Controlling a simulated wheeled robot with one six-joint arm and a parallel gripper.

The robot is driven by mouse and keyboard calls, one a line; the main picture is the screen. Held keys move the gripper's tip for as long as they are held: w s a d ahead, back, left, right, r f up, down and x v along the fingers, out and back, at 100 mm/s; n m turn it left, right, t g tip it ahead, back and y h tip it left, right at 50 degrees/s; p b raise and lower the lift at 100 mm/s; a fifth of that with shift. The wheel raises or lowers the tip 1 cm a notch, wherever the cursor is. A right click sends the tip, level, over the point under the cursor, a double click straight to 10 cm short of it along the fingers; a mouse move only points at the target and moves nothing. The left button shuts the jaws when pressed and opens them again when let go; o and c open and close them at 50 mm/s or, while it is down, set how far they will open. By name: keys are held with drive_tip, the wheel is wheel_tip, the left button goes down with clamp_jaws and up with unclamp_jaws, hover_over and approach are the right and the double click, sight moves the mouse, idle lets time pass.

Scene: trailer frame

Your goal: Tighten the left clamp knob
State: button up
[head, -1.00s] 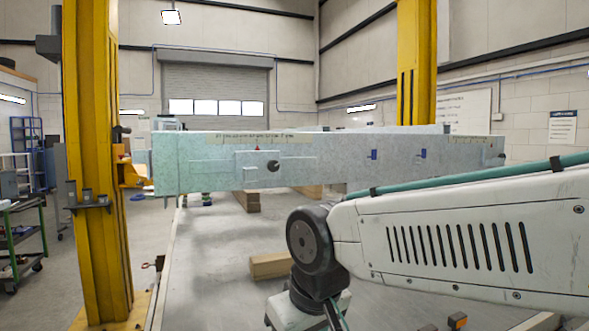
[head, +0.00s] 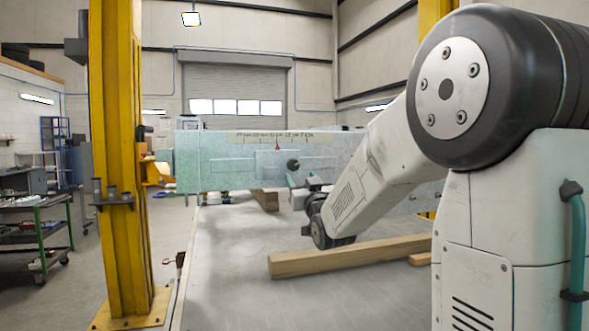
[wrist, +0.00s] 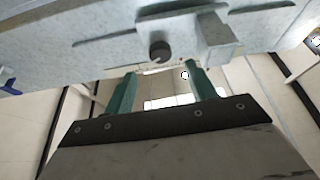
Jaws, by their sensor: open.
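A round black knob (head: 293,165) sits on the near face of a pale grey-green trailer beam (head: 205,160), below a small red mark. The same knob shows in the wrist view (wrist: 159,51), next to a projecting metal block (wrist: 216,38). My gripper (wrist: 163,76) has two green fingers spread apart and empty. In the wrist view the knob lies just past the fingertips, in line with the gap between them. In the head view my gripper (head: 303,182) is just below and right of the knob. I cannot tell whether it touches the beam.
A yellow post (head: 117,160) with brackets stands left, beside the beam's end. Wooden beams (head: 345,257) lie on the grey surface below. A green trolley (head: 38,235) stands far left. My arm hides much of the trailer beam's right part.

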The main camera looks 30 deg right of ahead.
sight(294, 167)
drive_tip(key=x, duration=0.7)
drive_tip(key=shift+w, duration=0.15)
drive_tip(key=shift+c, duration=0.4)
drive_tip(key=c, duration=0.9)
